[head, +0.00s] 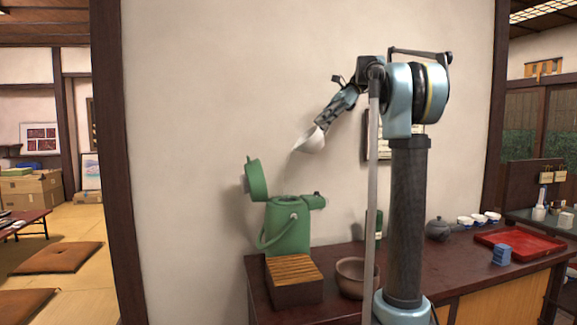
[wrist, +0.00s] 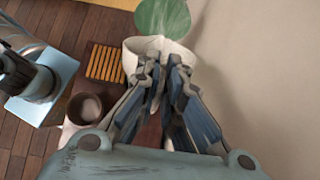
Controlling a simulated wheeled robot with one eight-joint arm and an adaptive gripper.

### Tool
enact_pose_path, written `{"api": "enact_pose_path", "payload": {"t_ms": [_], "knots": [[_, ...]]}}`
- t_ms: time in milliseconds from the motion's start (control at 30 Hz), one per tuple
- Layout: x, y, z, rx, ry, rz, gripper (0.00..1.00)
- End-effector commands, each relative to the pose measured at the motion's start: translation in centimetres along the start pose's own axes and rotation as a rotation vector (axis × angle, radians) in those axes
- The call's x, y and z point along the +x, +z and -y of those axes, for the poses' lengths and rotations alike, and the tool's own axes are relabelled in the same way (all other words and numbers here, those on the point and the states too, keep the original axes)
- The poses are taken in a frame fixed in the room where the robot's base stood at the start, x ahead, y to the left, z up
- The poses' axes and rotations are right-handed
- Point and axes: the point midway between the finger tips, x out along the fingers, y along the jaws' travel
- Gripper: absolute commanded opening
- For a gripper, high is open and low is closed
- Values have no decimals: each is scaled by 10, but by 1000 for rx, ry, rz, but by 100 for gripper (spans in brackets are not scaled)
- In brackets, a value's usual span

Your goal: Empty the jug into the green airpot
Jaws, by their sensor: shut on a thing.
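The green airpot (head: 288,228) stands on the dark counter against the wall, with its round lid (head: 255,179) swung up and open at its left. The open lid also shows at the top of the wrist view (wrist: 164,15). My gripper (head: 322,124) is shut on the white jug (head: 309,142) and holds it in the air above the airpot, apart from it. The jug is tilted, its lower end pointing down and left. In the wrist view the jug (wrist: 140,50) lies between my fingers and the lid, hiding the airpot's mouth. No stream and no contents are visible.
A slatted wooden box (head: 294,277) stands in front of the airpot, and a brown bowl (head: 352,277) is right of it. A dark teapot (head: 438,229), small cups (head: 478,219), a blue item (head: 501,254) and a red tray (head: 520,243) are farther right. The wall is close behind.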

Motion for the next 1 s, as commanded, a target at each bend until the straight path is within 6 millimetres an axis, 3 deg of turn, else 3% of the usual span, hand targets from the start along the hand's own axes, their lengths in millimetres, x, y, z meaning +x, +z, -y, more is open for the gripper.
{"api": "enact_pose_path", "payload": {"t_ms": [1000], "knots": [[-5,14,1,7,-8,-121,0]]}}
